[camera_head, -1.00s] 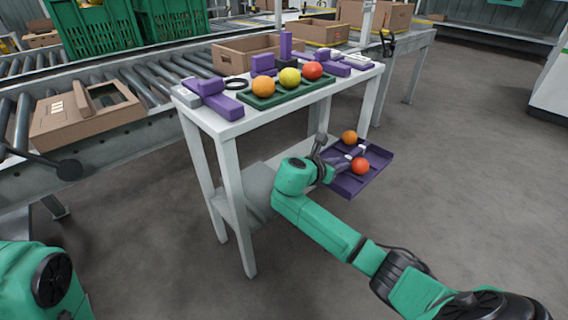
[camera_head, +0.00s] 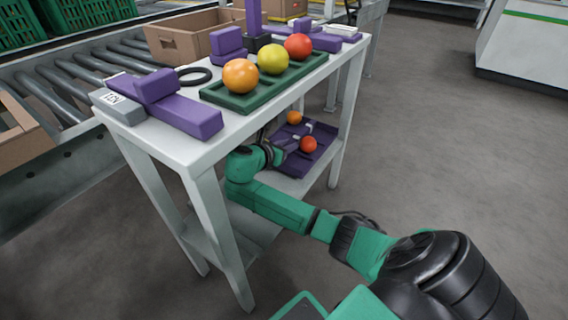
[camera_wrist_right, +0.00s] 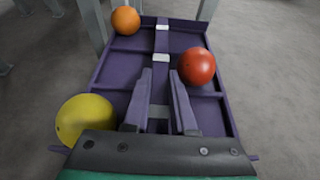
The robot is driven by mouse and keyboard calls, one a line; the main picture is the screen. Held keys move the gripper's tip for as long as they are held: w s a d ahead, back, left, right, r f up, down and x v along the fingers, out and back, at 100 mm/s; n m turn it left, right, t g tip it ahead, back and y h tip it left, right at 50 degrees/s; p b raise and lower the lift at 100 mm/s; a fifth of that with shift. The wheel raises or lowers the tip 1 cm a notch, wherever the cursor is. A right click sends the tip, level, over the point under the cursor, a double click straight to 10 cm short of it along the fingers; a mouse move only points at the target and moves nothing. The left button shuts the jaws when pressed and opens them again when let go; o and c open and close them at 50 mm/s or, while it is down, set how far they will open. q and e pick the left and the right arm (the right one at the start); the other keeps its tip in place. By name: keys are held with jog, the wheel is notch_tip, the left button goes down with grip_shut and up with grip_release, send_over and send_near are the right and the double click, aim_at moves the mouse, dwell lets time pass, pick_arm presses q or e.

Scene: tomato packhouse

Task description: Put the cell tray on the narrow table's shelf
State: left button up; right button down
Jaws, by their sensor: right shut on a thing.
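The purple cell tray (camera_head: 320,157) is between the narrow table's legs, under its top and at the lower shelf (camera_head: 243,226). I cannot tell whether it touches the shelf. It also shows in the right wrist view (camera_wrist_right: 122,72), with an orange tomato (camera_wrist_right: 125,20), a red tomato (camera_wrist_right: 196,66) and a yellow tomato (camera_wrist_right: 86,119) in it. My right gripper (camera_head: 288,145) is shut on the tray's middle bar; its fingers (camera_wrist_right: 161,88) straddle the bar in the wrist view. The table's top edge and my arm partly hide the tray. My left gripper is out of view.
The white table top (camera_head: 205,148) carries a green tray (camera_head: 236,103) with three tomatoes, purple blocks (camera_head: 190,115) and a black ring (camera_head: 195,75). A near table leg (camera_head: 222,235) stands close to my right arm. A roller conveyor (camera_head: 50,95) runs behind. Floor at right is clear.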

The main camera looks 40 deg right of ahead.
aim_at(288, 155)
notch_tip(288, 155, down, 4)
jog(key=shift+r+b, duration=0.1)
jog(key=shift+b, duration=1.15)
jog(key=shift+r, duration=0.15)
jog(key=c, duration=0.7)
grip_release()
jog(key=shift+c, duration=0.2)
jog(key=shift+p, duration=0.3)
